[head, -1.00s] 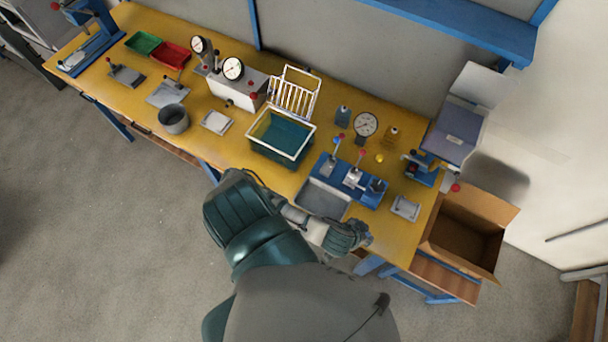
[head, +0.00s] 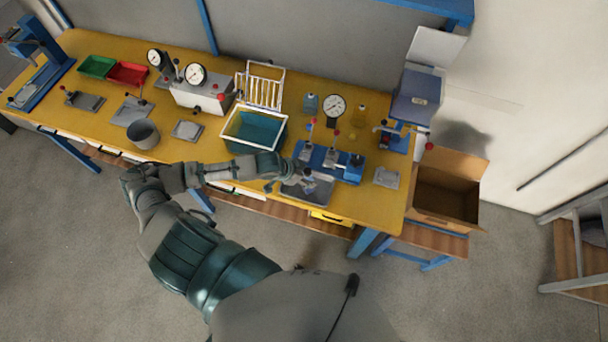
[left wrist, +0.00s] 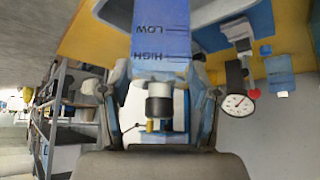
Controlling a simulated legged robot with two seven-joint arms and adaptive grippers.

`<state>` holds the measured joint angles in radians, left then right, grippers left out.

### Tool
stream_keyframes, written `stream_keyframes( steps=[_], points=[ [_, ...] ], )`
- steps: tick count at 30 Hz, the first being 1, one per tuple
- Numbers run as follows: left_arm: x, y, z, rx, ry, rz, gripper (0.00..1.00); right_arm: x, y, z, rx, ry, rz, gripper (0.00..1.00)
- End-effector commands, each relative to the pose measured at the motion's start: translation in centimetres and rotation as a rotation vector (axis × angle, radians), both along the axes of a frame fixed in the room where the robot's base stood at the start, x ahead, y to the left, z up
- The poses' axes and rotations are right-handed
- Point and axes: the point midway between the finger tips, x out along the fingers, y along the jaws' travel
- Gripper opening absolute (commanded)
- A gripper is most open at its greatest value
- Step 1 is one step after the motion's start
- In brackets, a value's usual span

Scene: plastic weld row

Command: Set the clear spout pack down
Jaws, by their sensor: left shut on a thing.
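My left gripper (head: 288,179) reaches from the left over the front edge of the bench, above the grey plate (head: 322,193) of the blue lever fixture. In the left wrist view the gripper (left wrist: 158,88) is shut on the clear spout pack (left wrist: 160,28), a see-through bluish body with LOW and HIGH marks. The marks are upside down in that view. A black and white cylinder shows between the fingers; I cannot tell if it is the spout. In the head view the pack is too small to make out clearly. My right gripper is not in view.
A teal bin with a white rim (head: 229,132) stands left of the fixture. Behind are a round gauge (head: 334,105) and a bluish bottle (head: 311,103). A small grey plate (head: 386,177) lies right. An open cardboard box (head: 447,190) stands past the right end.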

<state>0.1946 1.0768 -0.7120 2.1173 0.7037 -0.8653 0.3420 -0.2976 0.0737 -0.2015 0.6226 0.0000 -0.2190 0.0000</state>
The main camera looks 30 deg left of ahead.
Motion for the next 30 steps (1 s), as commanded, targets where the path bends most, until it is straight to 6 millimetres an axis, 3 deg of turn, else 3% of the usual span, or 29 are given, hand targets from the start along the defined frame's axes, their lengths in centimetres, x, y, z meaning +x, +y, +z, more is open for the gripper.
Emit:
stream_keyframes(
  steps=[6,12,22,23,25,30],
  points=[
    [1.5,1.1,-0.3,0.0,0.0,0.001,0.0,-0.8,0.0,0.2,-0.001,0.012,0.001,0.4],
    [1.3,1.2,-3.4,-0.002,-0.001,0.0,0.0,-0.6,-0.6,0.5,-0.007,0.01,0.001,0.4],
    [1.3,1.3,-3.8,-0.001,-0.002,-0.001,0.0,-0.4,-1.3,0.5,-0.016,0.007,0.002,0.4],
    [1.2,1.3,-3.8,-0.001,-0.001,-0.001,0.69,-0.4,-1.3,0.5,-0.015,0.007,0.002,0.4],
    [1.3,1.3,-3.8,-0.001,-0.001,-0.001,0.87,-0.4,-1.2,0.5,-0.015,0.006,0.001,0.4],
    [1.3,1.1,-3.7,0.0,-0.001,-0.002,0.87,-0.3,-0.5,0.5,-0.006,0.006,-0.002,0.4]
  ],
)
